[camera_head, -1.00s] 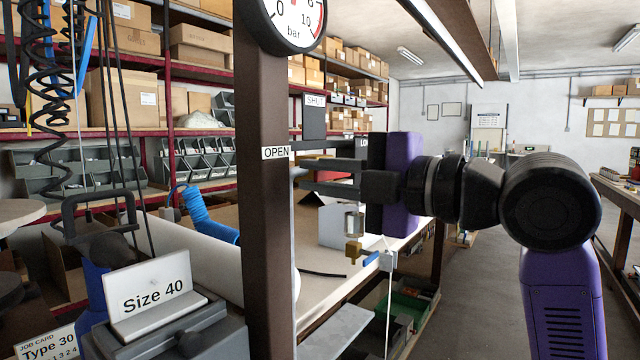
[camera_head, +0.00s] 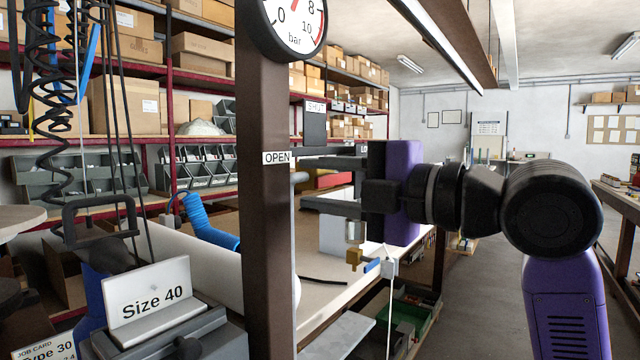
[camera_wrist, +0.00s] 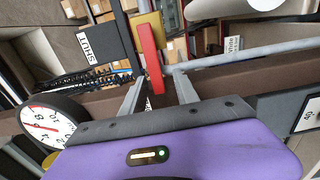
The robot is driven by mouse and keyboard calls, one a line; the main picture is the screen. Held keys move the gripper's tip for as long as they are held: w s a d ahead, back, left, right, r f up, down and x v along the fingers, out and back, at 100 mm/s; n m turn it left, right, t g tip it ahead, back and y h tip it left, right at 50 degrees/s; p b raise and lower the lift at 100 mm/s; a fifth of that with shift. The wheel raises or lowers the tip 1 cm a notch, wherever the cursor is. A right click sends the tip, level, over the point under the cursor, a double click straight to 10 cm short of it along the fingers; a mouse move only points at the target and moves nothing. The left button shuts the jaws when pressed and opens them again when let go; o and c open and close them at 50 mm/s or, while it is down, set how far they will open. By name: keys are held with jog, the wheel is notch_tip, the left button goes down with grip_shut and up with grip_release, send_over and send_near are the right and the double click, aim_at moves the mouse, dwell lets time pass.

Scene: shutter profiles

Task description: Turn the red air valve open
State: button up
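The red valve handle (camera_wrist: 151,58) is a flat red bar in the wrist view, running from the upper middle down to between my fingertips. I cannot tell whether a finger touches it. My gripper (camera_head: 318,182) is open beside the brown post in the head view, its two fingers one above the other; it also shows in the wrist view (camera_wrist: 160,88). A red and yellow patch shows between the fingers in the head view; I cannot tell whether it is the handle. The OPEN label (camera_head: 276,157) is on the post; the SHUT label (camera_head: 316,107) is on a dark plate.
The brown post (camera_head: 268,230) stands left of my gripper, with a pressure gauge (camera_head: 293,20) on top. A brass and clear fitting (camera_head: 355,245) hangs just below my gripper. The bench (camera_head: 310,270) lies behind. The floor at right is open.

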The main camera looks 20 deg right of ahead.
jog(key=v, duration=0.7)
jog(key=shift+s+d, duration=0.25)
jog(key=shift+s, duration=0.05)
